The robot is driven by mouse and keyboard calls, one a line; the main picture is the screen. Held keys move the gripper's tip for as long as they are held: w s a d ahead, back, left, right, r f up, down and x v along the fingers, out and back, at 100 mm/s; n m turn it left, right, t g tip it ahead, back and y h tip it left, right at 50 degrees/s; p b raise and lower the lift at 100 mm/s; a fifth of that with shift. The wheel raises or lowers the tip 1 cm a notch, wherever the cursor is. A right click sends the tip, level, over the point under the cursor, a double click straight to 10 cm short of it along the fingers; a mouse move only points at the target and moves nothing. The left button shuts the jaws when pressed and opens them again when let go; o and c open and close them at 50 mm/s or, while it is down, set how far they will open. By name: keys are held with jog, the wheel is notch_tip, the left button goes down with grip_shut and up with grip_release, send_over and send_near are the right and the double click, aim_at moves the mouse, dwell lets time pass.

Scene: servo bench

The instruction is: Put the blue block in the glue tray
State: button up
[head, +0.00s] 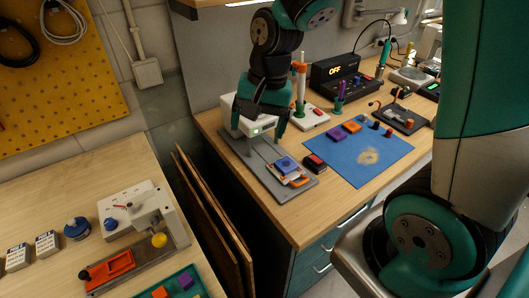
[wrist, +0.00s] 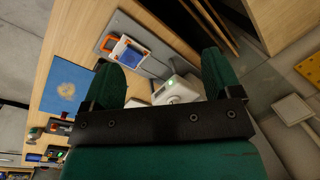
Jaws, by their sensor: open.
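A blue block (head: 286,163) lies on a white and orange piece on the grey base plate (head: 264,176) of a white machine, on the right bench. It also shows in the wrist view (wrist: 130,53), beyond the fingertips, beside an orange part. I cannot tell for sure which thing is the glue tray; an orange tray (head: 112,265) sits on a similar machine's base on the left bench. My gripper (head: 259,128) is open and empty, pointing down around the white machine, behind the blue block. Its spread fingers show in the wrist view (wrist: 160,66).
The white machine (head: 236,122) stands close under my gripper. A red and black block (head: 315,163) lies beside the base plate. The blue mat (head: 364,157) carries purple and orange blocks along its back edge. A gap with upright boards separates the benches.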

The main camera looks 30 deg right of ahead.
jog(key=s+a+r+n+y, duration=0.1)
jog(key=s+a+r+n, duration=0.2)
jog(key=s+n, duration=0.4)
jog(key=s+a+r+n+y, duration=0.1)
jog(key=s+a+r+n, duration=0.3)
jog(key=s, duration=0.5)
jog(key=a+n, duration=0.2)
jog(key=n, duration=0.1)
jog(key=shift+a+r+g, duration=0.25)
jog(key=shift+r+g, duration=0.05)
